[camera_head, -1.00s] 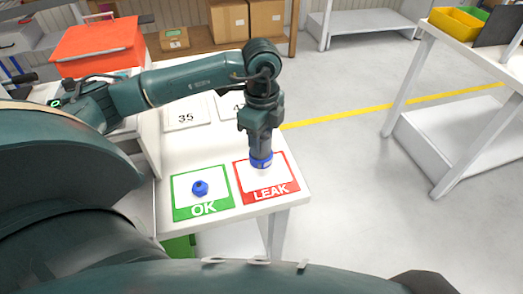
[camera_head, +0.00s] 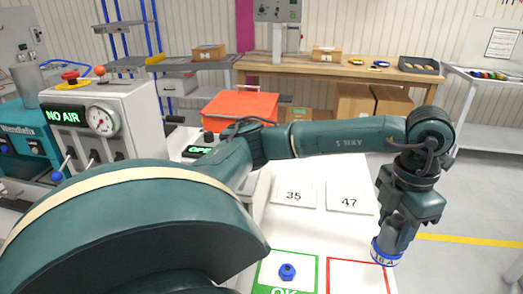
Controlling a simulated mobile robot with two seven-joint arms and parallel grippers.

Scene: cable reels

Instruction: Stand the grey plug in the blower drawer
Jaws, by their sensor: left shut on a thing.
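My left gripper (camera_head: 397,232) reaches in from the left and points down beside the red-framed mat. It is shut on a small blue-ringed fitting (camera_head: 385,253) with a pale band; the fingers hide most of it. I cannot tell whether this is the grey plug. A blue fitting (camera_head: 287,272) stands on the green-framed OK mat (camera_head: 262,276). An orange-lidded box (camera_head: 240,105) is behind my arm, with a small green-lettered display (camera_head: 198,151) near it. I cannot make out the blower drawer for certain. My right gripper is not in view.
The white table carries cards marked 35 (camera_head: 294,194) and 47 (camera_head: 349,198) and a red-framed mat (camera_head: 345,263). A grey box with a gauge and a NO AIR display (camera_head: 62,121) stands at the left. A wooden bench (camera_head: 335,64) runs along the back.

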